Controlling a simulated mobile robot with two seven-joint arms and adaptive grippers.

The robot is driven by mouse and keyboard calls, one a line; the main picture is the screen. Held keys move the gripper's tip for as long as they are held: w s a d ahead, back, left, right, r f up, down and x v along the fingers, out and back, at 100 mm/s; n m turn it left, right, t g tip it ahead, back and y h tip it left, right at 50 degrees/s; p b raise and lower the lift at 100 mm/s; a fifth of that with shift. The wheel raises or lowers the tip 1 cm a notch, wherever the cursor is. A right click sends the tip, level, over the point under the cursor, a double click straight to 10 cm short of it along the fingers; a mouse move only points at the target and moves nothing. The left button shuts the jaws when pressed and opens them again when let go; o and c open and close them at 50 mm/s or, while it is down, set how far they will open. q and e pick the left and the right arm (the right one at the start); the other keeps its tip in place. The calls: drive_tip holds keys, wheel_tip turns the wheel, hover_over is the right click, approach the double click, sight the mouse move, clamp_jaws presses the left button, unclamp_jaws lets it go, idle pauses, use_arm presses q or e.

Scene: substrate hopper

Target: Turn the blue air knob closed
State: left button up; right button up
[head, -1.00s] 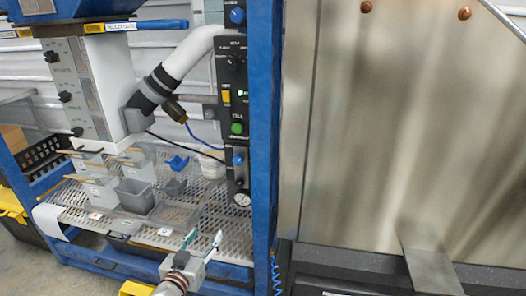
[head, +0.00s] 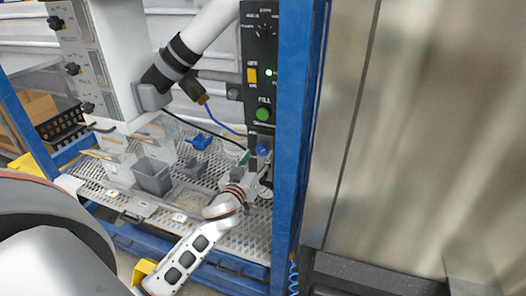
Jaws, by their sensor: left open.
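The blue air knob (head: 263,150) is on the lower part of the black control panel (head: 260,88), below the green button. My left gripper (head: 256,164) is open, with its fingers up at the panel's lower end, right by the knob. The fingers are small in view, so I cannot tell whether they touch the knob. My gripper and wrist hide part of the panel below the knob. My right gripper is out of view.
A blue frame post (head: 300,130) stands close to the right of the panel. A grey bin (head: 153,177) and a blue scoop (head: 199,141) sit on the perforated shelf (head: 240,238).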

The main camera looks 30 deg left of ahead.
sight(261, 152)
use_arm(q)
drive_tip(key=x, duration=0.2)
drive_tip(key=shift+w, duration=0.3)
drive_tip(key=shift+w+a, duration=0.15)
drive_tip(key=shift+w, duration=0.45)
drive_tip(key=c, duration=1.1)
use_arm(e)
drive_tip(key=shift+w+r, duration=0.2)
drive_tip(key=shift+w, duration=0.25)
